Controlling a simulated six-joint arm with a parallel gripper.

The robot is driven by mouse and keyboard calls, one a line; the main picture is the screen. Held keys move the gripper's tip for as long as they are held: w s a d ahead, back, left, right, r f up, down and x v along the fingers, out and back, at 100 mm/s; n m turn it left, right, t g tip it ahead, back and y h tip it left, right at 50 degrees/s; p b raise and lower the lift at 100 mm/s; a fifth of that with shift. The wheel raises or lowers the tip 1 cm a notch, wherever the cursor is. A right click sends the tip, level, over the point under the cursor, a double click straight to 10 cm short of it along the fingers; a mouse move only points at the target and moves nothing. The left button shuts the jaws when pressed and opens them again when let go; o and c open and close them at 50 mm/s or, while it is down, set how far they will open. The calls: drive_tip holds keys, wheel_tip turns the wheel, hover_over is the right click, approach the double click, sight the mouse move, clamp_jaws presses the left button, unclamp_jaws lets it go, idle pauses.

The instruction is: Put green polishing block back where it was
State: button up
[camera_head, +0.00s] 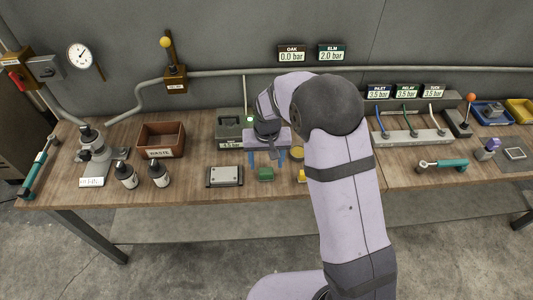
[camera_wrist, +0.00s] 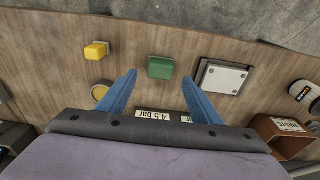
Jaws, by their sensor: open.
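The green polishing block (camera_head: 265,174) lies on the wooden bench, just right of a grey plate. In the wrist view the green block (camera_wrist: 160,68) sits ahead of and roughly between my fingertips. My gripper (camera_head: 267,158) is above the bench behind the block, its blue fingers pointing down. In the wrist view my gripper (camera_wrist: 157,80) has its two blue fingers spread wide with nothing between them. Part of the bench to the right is hidden behind my arm in the head view.
A grey plate (camera_head: 226,176) lies left of the block. A yellow block (camera_head: 302,176) and a round brass-coloured disc (camera_head: 298,153) are to its right. A waste box (camera_head: 161,140) and two bottles (camera_head: 126,176) stand farther left. A grey-green device (camera_head: 231,129) stands behind.

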sight(267, 174)
drive_tip(key=shift+s+r+b, duration=0.2)
drive_tip(key=shift+r+b, duration=0.1)
drive_tip(key=shift+r, duration=1.2)
drive_tip(key=shift+s+r+b, duration=0.15)
drive_tip(key=shift+r+b, duration=0.1)
drive_tip(key=shift+r, duration=1.2)
drive_tip(key=shift+d, duration=0.1)
drive_tip(key=s+d, duration=0.5)
drive_tip(key=s, duration=0.6)
drive_tip(key=s+d+g, duration=0.1)
drive_tip(key=s+d, duration=0.4)
drive_tip(key=s, duration=0.7)
drive_tip(key=shift+d, duration=0.4)
